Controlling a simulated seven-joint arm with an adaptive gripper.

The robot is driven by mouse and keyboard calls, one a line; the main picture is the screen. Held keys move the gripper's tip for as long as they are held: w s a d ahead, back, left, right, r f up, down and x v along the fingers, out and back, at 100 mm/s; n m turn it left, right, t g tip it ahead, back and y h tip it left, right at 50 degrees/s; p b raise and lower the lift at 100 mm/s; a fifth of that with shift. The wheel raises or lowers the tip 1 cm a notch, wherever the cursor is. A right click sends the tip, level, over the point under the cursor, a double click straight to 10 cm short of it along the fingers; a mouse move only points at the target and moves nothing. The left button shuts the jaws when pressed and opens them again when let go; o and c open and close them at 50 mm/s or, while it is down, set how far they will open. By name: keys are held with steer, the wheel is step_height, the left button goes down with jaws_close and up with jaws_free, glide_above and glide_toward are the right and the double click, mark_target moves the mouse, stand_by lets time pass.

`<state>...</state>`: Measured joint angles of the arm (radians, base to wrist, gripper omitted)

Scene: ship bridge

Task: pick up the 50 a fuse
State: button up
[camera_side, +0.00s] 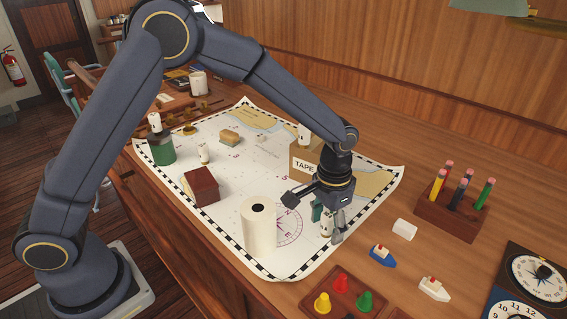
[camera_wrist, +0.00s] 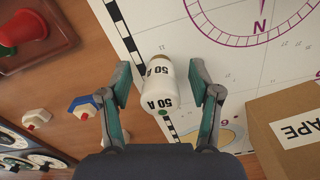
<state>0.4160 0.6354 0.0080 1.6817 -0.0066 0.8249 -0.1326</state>
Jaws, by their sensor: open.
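The 50 A fuse (camera_wrist: 160,88) is a white cylinder with a brown end and black "50 A" lettering. In the wrist view it shows between the two green-padded fingers of my gripper (camera_wrist: 160,76), with a gap on each side. In the side view the fuse (camera_side: 326,224) stands near the chart's front right edge, partly hidden by the fingers. My gripper (camera_side: 328,220) is open and pointed down around it.
A TAPE box (camera_side: 303,158) stands behind my gripper and a white roll (camera_side: 259,228) to its left. A white block (camera_side: 404,229), a blue boat (camera_side: 382,257) and a pencil holder (camera_side: 449,214) are to the right. A tray of coloured pieces (camera_side: 312,303) is in front.

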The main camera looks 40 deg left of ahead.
steer(key=c, duration=1.2)
steer(key=shift+r, duration=0.15)
